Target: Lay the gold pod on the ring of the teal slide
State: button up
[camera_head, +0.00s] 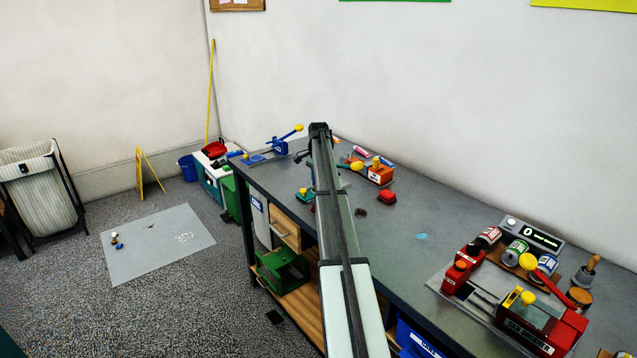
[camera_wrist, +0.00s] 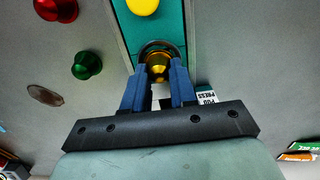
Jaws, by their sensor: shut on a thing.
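In the wrist view my gripper (camera_wrist: 158,78) is shut on the gold pod (camera_wrist: 158,67), which sits between the blue fingertips. The teal slide (camera_wrist: 171,25) runs up from the fingertips between pale rails, with a yellow knob (camera_wrist: 143,5) on it. The dark ring (camera_wrist: 160,44) shows as an arc just beyond the pod, and the pod overlaps it in the picture. I cannot tell whether the pod touches the ring. The near part of the ring is hidden by the pod and fingers. In the head view my arm hides the gripper and pod.
A red dome (camera_wrist: 56,8), a green dome (camera_wrist: 87,65) and a flat brown oval (camera_wrist: 45,95) lie left of the slide. A white "POD PRESS" label (camera_wrist: 207,98) is right of my fingers. In the head view a red machine (camera_head: 540,322) stands at the bench's near right.

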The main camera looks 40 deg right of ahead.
dwell(0.3)
jog(key=o, duration=0.8)
jog(key=shift+o, duration=0.2)
jog(key=shift+r, duration=0.1)
jog(key=shift+r, duration=3.45)
